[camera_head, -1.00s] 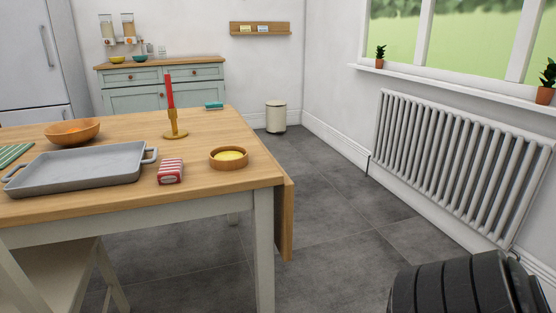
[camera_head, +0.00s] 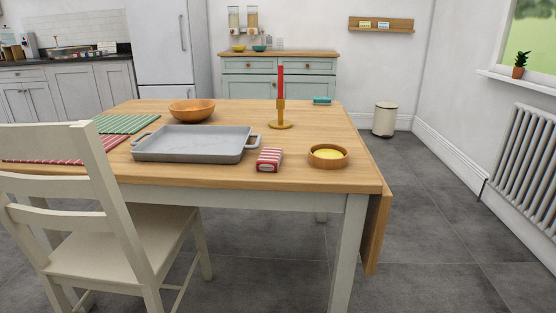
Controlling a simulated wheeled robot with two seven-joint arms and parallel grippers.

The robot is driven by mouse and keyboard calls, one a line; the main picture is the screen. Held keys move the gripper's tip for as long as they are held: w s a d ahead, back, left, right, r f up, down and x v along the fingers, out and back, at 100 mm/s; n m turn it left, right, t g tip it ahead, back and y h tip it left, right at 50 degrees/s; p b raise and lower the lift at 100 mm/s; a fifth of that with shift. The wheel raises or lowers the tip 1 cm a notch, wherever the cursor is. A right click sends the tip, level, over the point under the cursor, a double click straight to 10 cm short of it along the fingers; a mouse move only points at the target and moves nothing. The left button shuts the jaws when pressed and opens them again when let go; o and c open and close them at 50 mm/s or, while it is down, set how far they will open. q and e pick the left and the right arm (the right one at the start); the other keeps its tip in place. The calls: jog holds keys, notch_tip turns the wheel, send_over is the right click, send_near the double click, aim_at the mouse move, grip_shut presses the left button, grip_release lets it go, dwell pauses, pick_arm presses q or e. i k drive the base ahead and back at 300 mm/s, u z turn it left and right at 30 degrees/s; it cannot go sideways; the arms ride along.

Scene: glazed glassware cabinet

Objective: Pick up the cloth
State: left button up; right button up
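No single item is plainly the cloth. A green striped cloth or mat (camera_head: 126,123) lies flat at the left of the wooden table (camera_head: 222,177). A red striped cloth or mat (camera_head: 62,150) lies nearer, partly hidden by the chair back. A small teal item (camera_head: 322,101), which may be a folded cloth or a sponge, lies near the table's far right edge. Neither of my grippers is in view.
A white chair (camera_head: 115,253) stands at the near left side. A grey tray (camera_head: 195,142), wooden bowl (camera_head: 191,110), red candle (camera_head: 280,82) in a holder, striped box (camera_head: 269,159) and yellow-filled dish (camera_head: 328,156) are on the table. Floor (camera_head: 425,230) right of it is clear.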

aim_at(269, 160)
jog(key=z, duration=0.6)
jog(key=i, duration=0.85)
jog(key=z, duration=0.1)
